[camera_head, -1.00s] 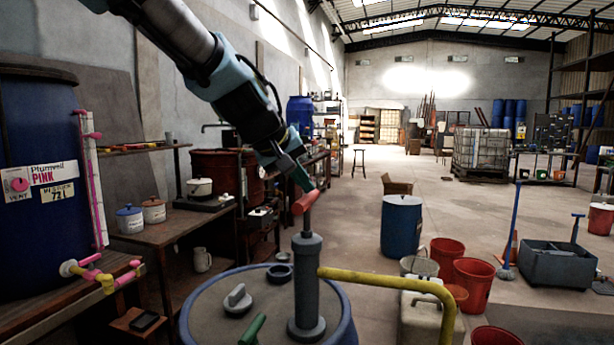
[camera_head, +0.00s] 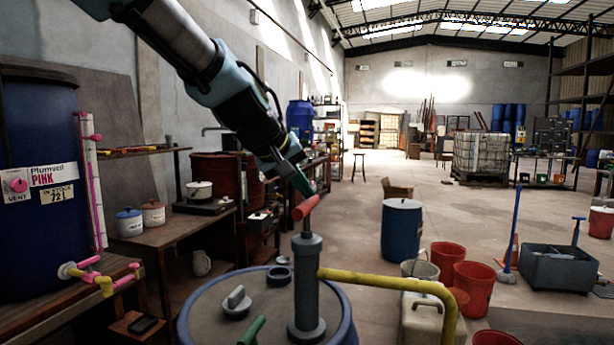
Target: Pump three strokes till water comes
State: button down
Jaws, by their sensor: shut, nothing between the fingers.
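The hand pump stands upright on the lid of a blue-rimmed drum (camera_head: 205,318) at the bottom centre. It has a grey cylinder body (camera_head: 306,285), a red T-handle (camera_head: 305,208) on a short rod, and a yellow spout pipe (camera_head: 385,283) that runs right and bends down. My gripper (camera_head: 303,186) is shut with nothing in it. It points down just above the red handle; I cannot tell whether the tips touch it. The spout's lower end runs out of the frame, and no water shows.
A pale jerrycan (camera_head: 428,318) and red buckets (camera_head: 473,286) stand right of the drum. A blue barrel (camera_head: 401,230) is behind them. A wooden bench (camera_head: 170,228) with pots and a large blue vat (camera_head: 38,230) are on the left.

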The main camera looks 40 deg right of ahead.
aim_at(304, 202)
jog(key=shift+f+b, duration=1.05)
jog(key=shift+f, duration=0.25)
dwell(0.7)
jog(key=shift+r+p, duration=2.9)
jog(key=shift+r, duration=0.75)
notch_tip(304, 202, up, 6)
jog(key=p, duration=0.4)
jog(key=shift+p, duration=0.35)
